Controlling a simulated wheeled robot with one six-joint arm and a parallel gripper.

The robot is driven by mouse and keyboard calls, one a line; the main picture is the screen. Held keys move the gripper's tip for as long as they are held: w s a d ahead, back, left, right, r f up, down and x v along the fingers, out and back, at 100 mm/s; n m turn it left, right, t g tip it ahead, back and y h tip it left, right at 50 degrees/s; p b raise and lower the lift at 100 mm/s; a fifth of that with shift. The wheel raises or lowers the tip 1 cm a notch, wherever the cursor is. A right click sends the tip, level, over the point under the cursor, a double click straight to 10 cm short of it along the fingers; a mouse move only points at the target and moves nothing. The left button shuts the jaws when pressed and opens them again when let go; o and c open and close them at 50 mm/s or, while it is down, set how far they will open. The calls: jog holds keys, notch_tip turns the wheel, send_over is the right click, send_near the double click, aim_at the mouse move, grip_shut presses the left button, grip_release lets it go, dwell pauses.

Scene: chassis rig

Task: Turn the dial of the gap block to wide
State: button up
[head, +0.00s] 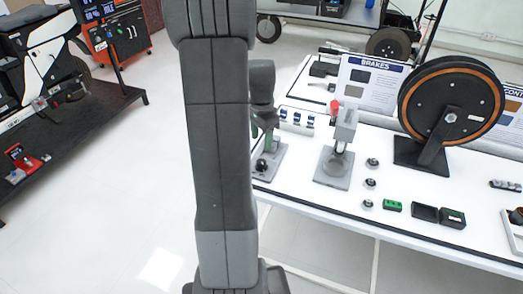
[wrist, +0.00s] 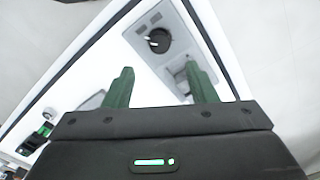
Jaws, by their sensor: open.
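The gap block (head: 268,166) is a grey plate near the table's left edge, partly hidden behind my arm. Its black dial (head: 261,165) shows low on it. In the wrist view the dial (wrist: 158,41) is a round black knob with a white mark on its left side, on the grey plate (wrist: 185,30). I cannot read its setting.
A grey stand (head: 333,170) is right of the block, with several small round parts beyond. A large black wheel (head: 450,100) and a BRAKES board (head: 371,82) are further right. Free floor is at left.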

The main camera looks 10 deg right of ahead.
aim_at(261, 161)
notch_tip(261, 161, up, 4)
jog(key=shift+f, duration=0.1)
dwell(0.4)
notch_tip(261, 161, down, 14)
jog(key=shift+r, duration=0.1)
dwell(0.4)
